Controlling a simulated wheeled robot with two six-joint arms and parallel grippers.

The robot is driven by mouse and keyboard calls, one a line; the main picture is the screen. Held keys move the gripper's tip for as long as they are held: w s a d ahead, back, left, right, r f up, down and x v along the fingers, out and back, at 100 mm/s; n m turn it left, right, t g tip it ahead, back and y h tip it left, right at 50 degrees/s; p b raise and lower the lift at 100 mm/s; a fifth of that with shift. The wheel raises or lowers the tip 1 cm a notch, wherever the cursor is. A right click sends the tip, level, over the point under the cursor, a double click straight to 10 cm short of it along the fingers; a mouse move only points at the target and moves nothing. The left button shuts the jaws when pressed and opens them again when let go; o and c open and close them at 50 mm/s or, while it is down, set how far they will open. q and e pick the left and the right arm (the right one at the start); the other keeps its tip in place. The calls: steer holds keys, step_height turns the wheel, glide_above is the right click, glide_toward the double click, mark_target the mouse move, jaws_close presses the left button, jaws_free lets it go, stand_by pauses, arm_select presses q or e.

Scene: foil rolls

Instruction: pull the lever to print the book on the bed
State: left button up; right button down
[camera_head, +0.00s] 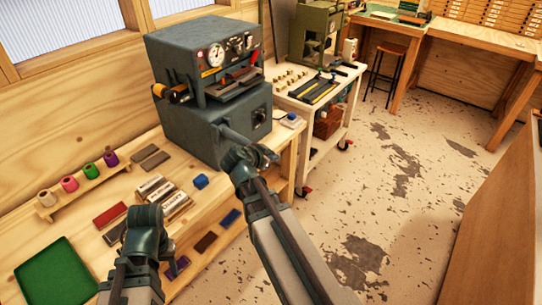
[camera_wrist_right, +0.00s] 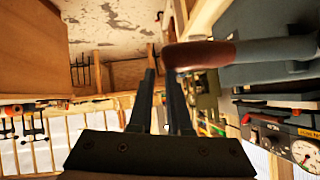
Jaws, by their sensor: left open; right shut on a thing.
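The grey-blue press (camera_head: 210,62) with dials stands at the back of the wooden bench. Its bed (camera_head: 236,82) is in the front opening; a dark flat piece shows there, but I cannot clearly make out the book. The lever (camera_head: 236,136) is a grey bar angled out from the press front. In the right wrist view its brown handle (camera_wrist_right: 200,55) crosses at the fingertips. My right gripper (camera_head: 262,157) is shut on the handle end, partly hidden by my own wrist. My left gripper (camera_head: 148,250) is low over the bench, open, its fingertips hard to see.
Foil spools stand on a wooden rack (camera_head: 84,187) at the left. A green tray (camera_head: 56,270) lies at the front left. Coloured blocks and bars cover the bench around my left arm.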

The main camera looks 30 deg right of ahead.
arm_select(q)
steer(key=shift+f, duration=0.1)
arm_select(e)
steer(key=shift+s+a+f, duration=0.1)
steer(key=shift+s+f, duration=0.05)
steer(key=shift+f, duration=0.1)
stand_by(0.5)
